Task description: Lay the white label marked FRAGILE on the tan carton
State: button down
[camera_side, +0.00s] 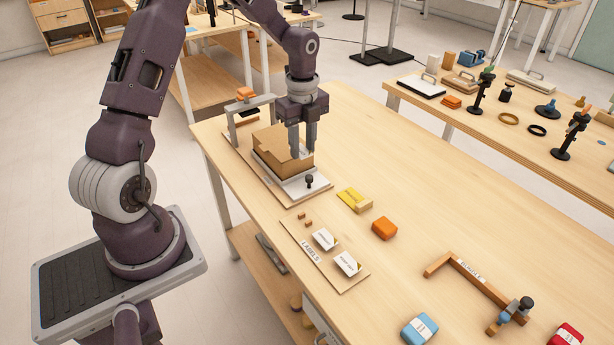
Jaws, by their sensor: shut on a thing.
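The tan carton (271,141) stands on a white plate at the far left end of the table. My gripper (302,152) points down at the carton's right side, its fingers shut on a white label (304,155). Only a small bit of this label shows between the fingers, and its lettering cannot be read. Whether it touches the carton is unclear. Two more white labels, one (323,239) behind the other (348,263), lie on the board marked LABELS (311,254); their print is too small to read.
A grey arch-shaped frame (250,103) stands behind the carton, and a small black knob (309,181) in front. A yellow block (354,200) and an orange block (384,228) lie to the right. A wooden bracket (480,279) lies farther right. The table's middle back is clear.

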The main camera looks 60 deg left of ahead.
notch_tip(320, 180, up, 2)
send_over(282, 143)
jog(key=shift+d+r, duration=0.1)
jog(key=shift+d, duration=0.05)
jog(key=shift+a, duration=0.25)
jog(key=shift+f, duration=2.95)
jog(key=c, duration=1)
grip_release()
jog(key=shift+r, duration=3)
